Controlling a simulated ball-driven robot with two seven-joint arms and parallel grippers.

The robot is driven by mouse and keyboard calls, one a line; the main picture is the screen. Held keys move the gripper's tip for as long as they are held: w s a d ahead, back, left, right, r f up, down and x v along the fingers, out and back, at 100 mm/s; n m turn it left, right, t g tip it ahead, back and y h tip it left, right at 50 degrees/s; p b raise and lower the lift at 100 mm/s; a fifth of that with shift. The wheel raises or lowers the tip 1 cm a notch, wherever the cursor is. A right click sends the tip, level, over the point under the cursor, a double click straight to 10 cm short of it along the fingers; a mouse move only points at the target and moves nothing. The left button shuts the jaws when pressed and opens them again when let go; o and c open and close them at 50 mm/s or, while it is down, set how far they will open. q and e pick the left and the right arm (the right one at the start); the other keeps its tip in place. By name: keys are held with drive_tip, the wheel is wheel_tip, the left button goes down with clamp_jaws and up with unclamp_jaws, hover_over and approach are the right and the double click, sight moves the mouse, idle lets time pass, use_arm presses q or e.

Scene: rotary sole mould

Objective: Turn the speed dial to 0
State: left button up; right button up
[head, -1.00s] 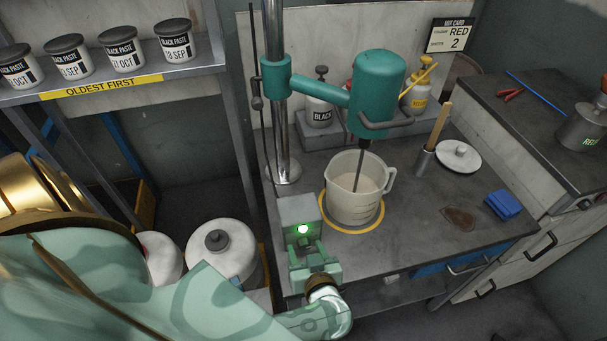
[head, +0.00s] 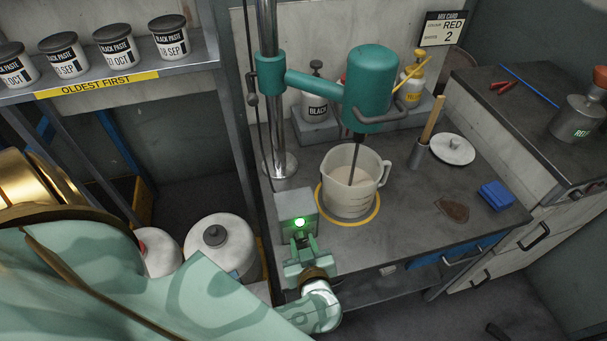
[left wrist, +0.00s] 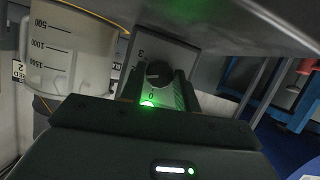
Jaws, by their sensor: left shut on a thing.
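The speed dial (left wrist: 158,73) is a black knob on the pale front of the grey control box (head: 297,205). In the left wrist view a 3 shows above it and a 0 below it. A white mark on the knob is small; its exact setting is hard to read. My left gripper (head: 301,246) is shut on the dial, one finger on each side in the left wrist view (left wrist: 160,88). In the head view the gripper hides the dial. My right gripper is not in view.
The teal mixer (head: 370,85) has its shaft in a measuring jug (head: 352,195) just right of the box. A steel post (head: 272,110) stands behind the box. White tubs (head: 222,250) stand low at left. The bench front right holds a blue block (head: 496,195) and a dark spill.

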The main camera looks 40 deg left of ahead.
use_arm(q)
drive_tip(key=shift+s+a+f+n+t+h+p, duration=0.15)
drive_tip(key=shift+n+t+h, duration=0.25)
drive_tip(key=shift+n, duration=0.35)
drive_tip(key=shift+d+r+n+t+h+p, duration=0.15)
drive_tip(key=shift+n+t+h, duration=0.15)
drive_tip(key=shift+n+t, duration=0.35)
drive_tip(key=shift+a+f+n, duration=0.1)
drive_tip(key=shift+n, duration=0.2)
drive_tip(key=o, duration=1)
drive_tip(key=shift+c, duration=0.2)
